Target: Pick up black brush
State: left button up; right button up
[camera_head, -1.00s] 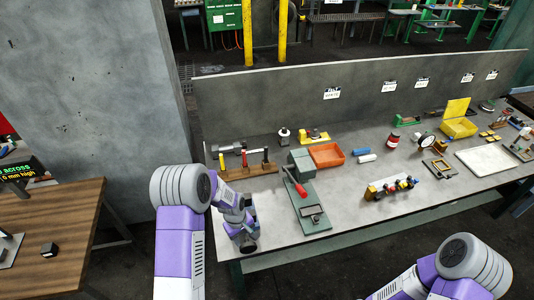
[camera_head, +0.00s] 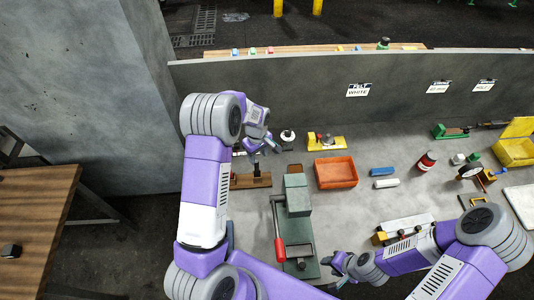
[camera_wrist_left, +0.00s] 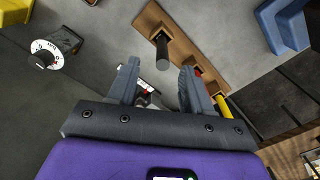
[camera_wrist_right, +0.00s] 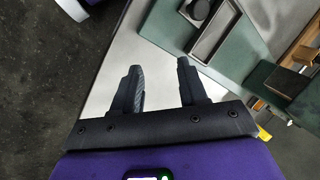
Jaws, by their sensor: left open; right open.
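No black brush can be made out with certainty. A dark upright cylindrical handle (camera_wrist_left: 162,52) stands in a wooden rack (camera_wrist_left: 150,22) in the left wrist view, ahead of the fingers. The rack also shows in the head view (camera_head: 240,182). A small pale and red object shows between the fingers, mostly hidden. My left gripper (camera_head: 262,146) is open and empty above the rack area; its fingers also show in the left wrist view (camera_wrist_left: 157,84). My right gripper (camera_head: 340,268) is open and empty near the bench's front, beside the green press.
The green press (camera_head: 298,200) with a red lever (camera_head: 280,238) stands between the grippers. An orange bin (camera_head: 336,172), a blue roll (camera_head: 381,171), a white roll (camera_head: 386,184) and a red can (camera_head: 427,161) lie rightward. A grey partition (camera_head: 300,98) bounds the bench behind.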

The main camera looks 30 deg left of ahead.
aim_at(257, 165)
pick_arm(q)
jog(key=shift+s+f, duration=0.25)
pick_arm(e)
jog(key=shift+s+f, duration=0.2)
jog(key=shift+s, duration=0.05)
pick_arm(q)
jog(key=shift+a+f+b, duration=0.1)
jog(key=shift+f+b, duration=0.65)
jog(key=shift+f, duration=0.2)
pick_arm(e)
jog(key=shift+f, duration=0.55)
pick_arm(q)
jog(key=f+b, duration=0.1)
jog(key=f, duration=0.2)
jog(key=f+b, duration=0.1)
jog(key=f, duration=0.1)
jog(key=shift+a+b, duration=0.3)
pick_arm(e)
notch_tip(257, 165, down, 3)
jog(key=shift+r, duration=0.2)
pick_arm(q)
jog(key=shift+w+f, duration=0.1)
jog(key=shift+w, duration=0.05)
jog(key=shift+c, duration=0.2)
grip_shut()
